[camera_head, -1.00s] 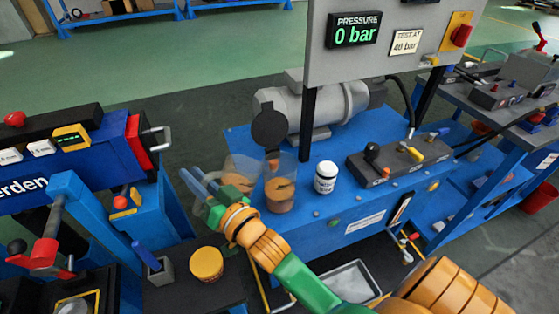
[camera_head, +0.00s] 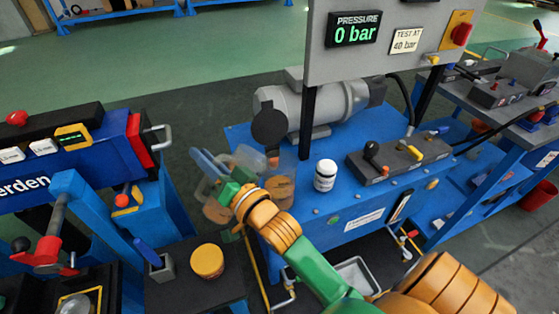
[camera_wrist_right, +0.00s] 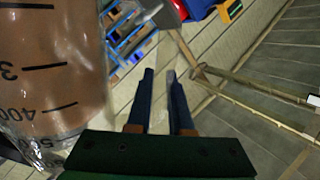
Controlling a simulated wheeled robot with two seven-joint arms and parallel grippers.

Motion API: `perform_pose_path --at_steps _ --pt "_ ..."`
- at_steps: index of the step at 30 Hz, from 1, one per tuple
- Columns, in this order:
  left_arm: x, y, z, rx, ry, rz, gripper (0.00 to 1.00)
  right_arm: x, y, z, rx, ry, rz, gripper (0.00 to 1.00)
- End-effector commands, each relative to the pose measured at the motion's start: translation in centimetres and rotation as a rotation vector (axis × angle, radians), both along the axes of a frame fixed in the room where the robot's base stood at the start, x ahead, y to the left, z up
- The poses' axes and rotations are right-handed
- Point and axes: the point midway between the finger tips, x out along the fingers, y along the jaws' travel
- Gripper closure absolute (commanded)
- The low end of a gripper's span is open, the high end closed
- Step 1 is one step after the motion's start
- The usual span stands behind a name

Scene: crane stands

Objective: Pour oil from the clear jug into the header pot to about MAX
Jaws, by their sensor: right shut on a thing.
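My right gripper is shut on the jug; the grasp itself is hard to see. The header pot (camera_head: 284,190) is clear, stands on the blue bench behind my right gripper, and has brown oil in it. Its dark round lid (camera_head: 269,127) stands open. I cannot read its MAX mark. My left gripper is not in view.
A grey motor (camera_head: 320,105) and pressure panel (camera_head: 385,60) are behind. A yellow-topped container (camera_head: 207,261) stands on the dark surface at front left.

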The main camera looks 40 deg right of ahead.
Motion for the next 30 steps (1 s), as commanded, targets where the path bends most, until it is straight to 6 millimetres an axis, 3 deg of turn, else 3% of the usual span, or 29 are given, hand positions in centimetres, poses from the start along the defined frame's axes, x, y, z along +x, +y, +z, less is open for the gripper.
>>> perform_pose_path --at_steps 30 --pt "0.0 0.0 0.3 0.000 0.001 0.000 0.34 0.0 -0.9 1.6 0.115 0.002 0.001 1.00"
